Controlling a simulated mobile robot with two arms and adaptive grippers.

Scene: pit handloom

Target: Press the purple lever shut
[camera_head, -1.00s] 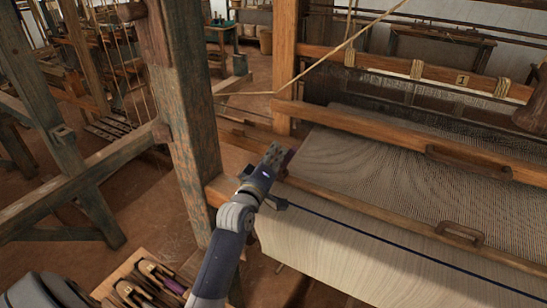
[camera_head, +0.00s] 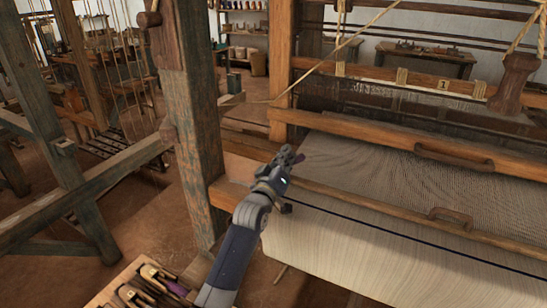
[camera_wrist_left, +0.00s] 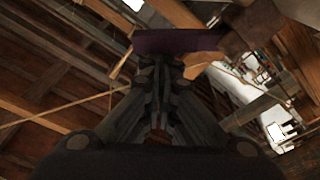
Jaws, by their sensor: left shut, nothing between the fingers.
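The purple lever (camera_wrist_left: 180,41) shows in the left wrist view as a dark purple bar lying crosswise just beyond my fingertips. In the head view only a small purple bit of the lever (camera_head: 299,158) shows past my gripper; the rest is hidden. My left gripper (camera_head: 291,155) is shut and empty at the left edge of the loom's cloth. In the left wrist view its closed fingers (camera_wrist_left: 161,64) point at the bar's lower edge, at or very near it; I cannot tell whether they touch. My right gripper is not in view.
The loom's woven cloth (camera_head: 400,195) spreads to the right, with a wooden beam (camera_head: 415,148) above it. A thick wooden post (camera_head: 187,130) stands left of my arm. A tray of tools (camera_head: 150,287) sits at lower left. A cord (camera_head: 345,45) slants above the gripper.

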